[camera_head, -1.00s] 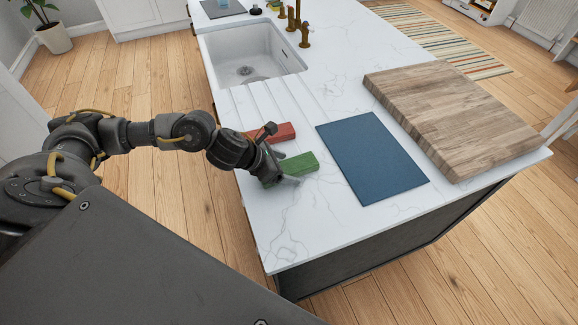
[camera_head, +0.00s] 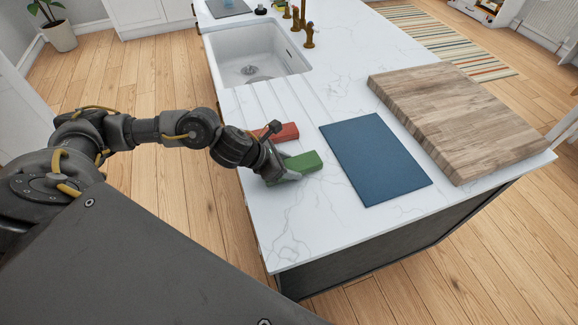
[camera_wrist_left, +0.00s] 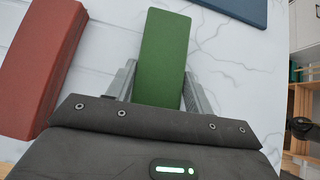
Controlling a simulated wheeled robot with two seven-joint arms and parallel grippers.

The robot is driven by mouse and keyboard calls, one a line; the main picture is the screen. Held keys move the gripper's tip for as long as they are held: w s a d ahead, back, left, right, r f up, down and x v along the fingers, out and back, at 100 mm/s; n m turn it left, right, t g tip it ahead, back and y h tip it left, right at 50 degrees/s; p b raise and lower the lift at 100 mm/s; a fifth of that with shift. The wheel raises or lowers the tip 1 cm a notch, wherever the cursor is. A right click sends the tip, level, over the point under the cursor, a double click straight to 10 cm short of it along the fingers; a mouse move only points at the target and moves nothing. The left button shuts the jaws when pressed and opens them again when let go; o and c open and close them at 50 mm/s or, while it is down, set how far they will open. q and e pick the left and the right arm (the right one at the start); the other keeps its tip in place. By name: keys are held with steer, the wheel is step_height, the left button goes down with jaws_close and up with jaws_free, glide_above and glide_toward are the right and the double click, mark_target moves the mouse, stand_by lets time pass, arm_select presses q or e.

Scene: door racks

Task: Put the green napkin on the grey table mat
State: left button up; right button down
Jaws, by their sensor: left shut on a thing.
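The green napkin (camera_head: 304,162) is a folded, block-like piece on the white counter, near its left edge. My left gripper (camera_head: 288,175) is shut on it, with one finger along each side. In the left wrist view the napkin (camera_wrist_left: 163,55) stands out lengthwise between the fingers (camera_wrist_left: 160,88). Whether it is clear of the counter I cannot tell. A dark grey mat (camera_head: 233,8) lies at the far end of the counter, beyond the sink, cut by the top edge of the picture. My right gripper is not in view.
A red folded napkin (camera_head: 284,131) lies close beside the green one. A blue mat (camera_head: 375,158) lies to the right, then a thick wooden board (camera_head: 455,120). The sink (camera_head: 255,58) and brass taps (camera_head: 307,35) stand between here and the grey mat. The counter's front corner is bare.

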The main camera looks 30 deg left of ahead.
arm_select(q)
steer(key=shift+r, duration=0.5)
steer(key=s+r, duration=0.1)
steer(key=r, duration=0.1)
steer(key=s+r, duration=0.2)
steer(key=r, duration=0.1)
steer(key=s+r, duration=0.2)
steer(key=r, duration=0.1)
steer(key=shift+s+a, duration=0.15)
steer(key=shift+a, duration=0.2)
steer(key=s+a+r+p, duration=0.1)
steer(key=s+r+p, duration=0.2)
steer(key=s+p, duration=0.5)
steer(key=shift+s+r+p, duration=0.25)
steer(key=shift+s+p, duration=0.1)
steer(key=shift+p, duration=1.75)
steer(key=shift+w, duration=0.1)
